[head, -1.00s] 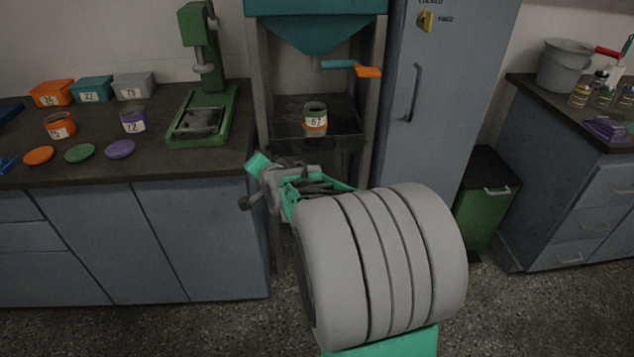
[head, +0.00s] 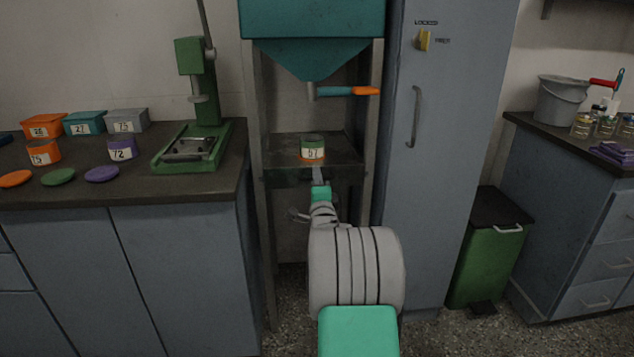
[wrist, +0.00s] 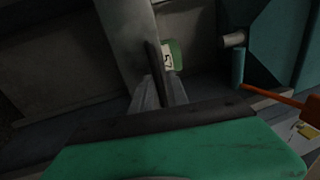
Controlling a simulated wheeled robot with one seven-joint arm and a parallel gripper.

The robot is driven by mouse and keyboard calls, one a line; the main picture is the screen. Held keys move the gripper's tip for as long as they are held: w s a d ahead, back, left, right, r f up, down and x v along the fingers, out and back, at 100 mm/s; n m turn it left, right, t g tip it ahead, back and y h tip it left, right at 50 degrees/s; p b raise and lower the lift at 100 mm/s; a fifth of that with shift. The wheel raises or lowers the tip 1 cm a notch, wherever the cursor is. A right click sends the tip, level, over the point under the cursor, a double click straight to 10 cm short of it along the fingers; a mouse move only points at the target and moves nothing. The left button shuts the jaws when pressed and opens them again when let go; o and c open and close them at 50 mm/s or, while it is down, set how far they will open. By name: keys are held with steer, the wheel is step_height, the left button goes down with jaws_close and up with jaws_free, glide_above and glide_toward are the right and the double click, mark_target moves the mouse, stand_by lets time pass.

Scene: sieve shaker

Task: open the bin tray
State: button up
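The bin tray (head: 281,153) is a dark, flat tray in the stand under the teal hopper (head: 312,58). A can labelled 57 (head: 312,150) stands upright on it, and the can also shows in the wrist view (wrist: 175,56). My gripper (head: 318,174) is at the middle of the tray's front edge, just below the can. It hides the place where the tray's handle showed earlier. In the wrist view my gripper's pale fingers (wrist: 157,92) lie close beside a dark bar. I cannot tell whether they are closed on it.
A valve lever with an orange tip (head: 364,91) sticks out right from the hopper's outlet. A tall grey-blue cabinet (head: 440,150) stands right of the stand. A bench with a green press (head: 190,150) stands left. A green bin (head: 487,260) is on the floor at right.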

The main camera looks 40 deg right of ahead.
jaws_close()
stand_by(1.4)
